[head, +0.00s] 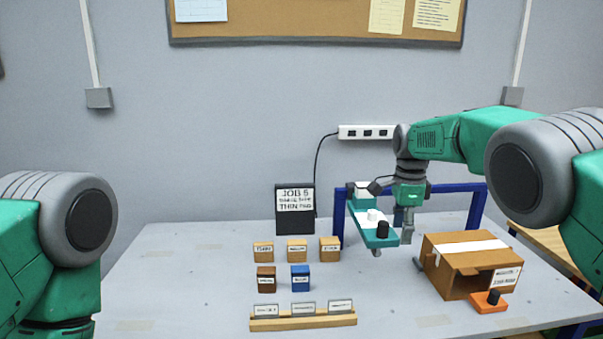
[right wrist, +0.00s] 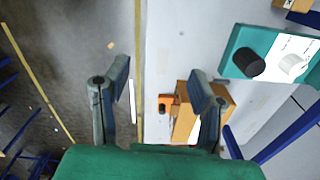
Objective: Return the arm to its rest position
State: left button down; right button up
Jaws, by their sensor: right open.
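My right arm (head: 470,132) reaches in from the right, and its gripper (head: 406,226) hangs pointing down over the back right of the table. It is beside the teal plotter part (head: 372,226) with a black knob. In the right wrist view my right gripper (right wrist: 163,88) has its two fingers spread wide, with nothing between them. The teal part (right wrist: 240,62) lies to the right of the fingers there. Of my left arm (head: 45,245) only a grey joint and green link show at the left edge; its gripper is out of view.
A cardboard box (head: 455,251) and an orange block with a black knob (head: 488,302) stand at the right. A blue frame (head: 478,208) rises behind. Several small labelled blocks (head: 297,251), a wooden rack (head: 303,320) and a black sign (head: 295,222) stand mid-table. The table's left is clear.

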jog(key=s+d+f+n+b, duration=0.25)
jog(key=s+f, duration=0.25)
jog(key=f, duration=0.6)
jog(key=s+d+f+n+b, duration=0.25)
jog(key=s+f, duration=0.35)
jog(key=f, duration=0.6)
jog(key=s+d+f+n+b, duration=0.1)
jog(key=s+f+n, duration=0.3)
jog(key=f, duration=0.7)
jog(key=s+f+n+b, duration=0.2)
jog(key=s+f, duration=0.2)
jog(key=s, duration=0.5)
jog(key=s+f+n+b, duration=0.25)
jog(key=s+f, duration=0.25)
jog(key=s, duration=0.4)
pick_arm(q)
notch_tip(320, 180, down, 13)
jog(key=b, duration=0.2)
jog(key=shift+w, duration=0.25)
pick_arm(e)
jog(key=s+a+r+n, duration=0.1)
jog(key=s+n, duration=0.4)
jog(key=s, duration=1)
jog(key=shift+n, duration=0.35)
